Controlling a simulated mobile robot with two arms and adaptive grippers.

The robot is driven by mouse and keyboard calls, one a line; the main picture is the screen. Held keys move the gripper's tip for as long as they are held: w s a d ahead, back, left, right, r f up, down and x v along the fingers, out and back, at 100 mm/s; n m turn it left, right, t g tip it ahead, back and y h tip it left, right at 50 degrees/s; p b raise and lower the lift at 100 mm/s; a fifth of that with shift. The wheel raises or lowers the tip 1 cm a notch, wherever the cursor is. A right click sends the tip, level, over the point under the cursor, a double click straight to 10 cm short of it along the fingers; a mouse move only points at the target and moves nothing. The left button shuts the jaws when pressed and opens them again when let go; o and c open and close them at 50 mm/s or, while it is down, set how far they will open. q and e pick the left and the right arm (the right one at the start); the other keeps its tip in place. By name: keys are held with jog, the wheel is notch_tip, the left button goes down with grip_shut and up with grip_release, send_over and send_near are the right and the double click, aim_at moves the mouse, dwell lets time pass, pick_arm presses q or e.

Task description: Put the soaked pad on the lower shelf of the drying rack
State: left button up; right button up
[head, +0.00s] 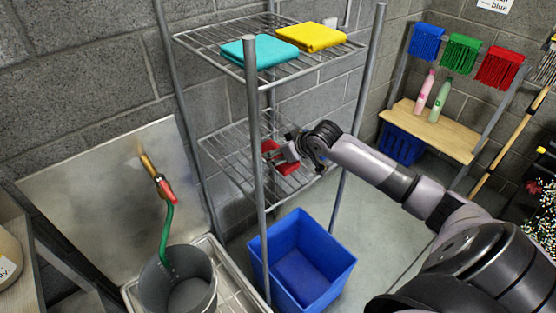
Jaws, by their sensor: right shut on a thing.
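A metal drying rack with wire shelves stands in the middle of the head view. On its upper shelf (225,36) lie a teal folded pad (262,50) and a yellow folded pad (311,37). My right gripper (284,153) reaches in over the lower shelf (233,152) from the right. It is shut on a red pad (271,147), partly hidden behind the gripper. I cannot tell whether the red pad touches the wires. Nothing shows plainly whether it is soaked. My left gripper is not in view.
A blue bin (333,258) stands on the floor below the rack. A grey bucket (205,265) with a green hose (166,232) stands in a sink at lower left. A wooden bench (433,130) with two bottles is at right. A rack post (256,165) stands in front of the lower shelf.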

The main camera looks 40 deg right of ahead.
jog(key=shift+w+f, duration=0.1)
jog(key=shift+f, duration=0.25)
notch_tip(320, 180, down, 4)
jog(key=shift+r, duration=0.25)
jog(key=shift+f, duration=0.1)
jog(key=o, duration=1.3)
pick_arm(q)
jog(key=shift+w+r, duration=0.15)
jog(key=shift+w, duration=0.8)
pick_arm(e)
jog(key=shift+o, duration=0.2)
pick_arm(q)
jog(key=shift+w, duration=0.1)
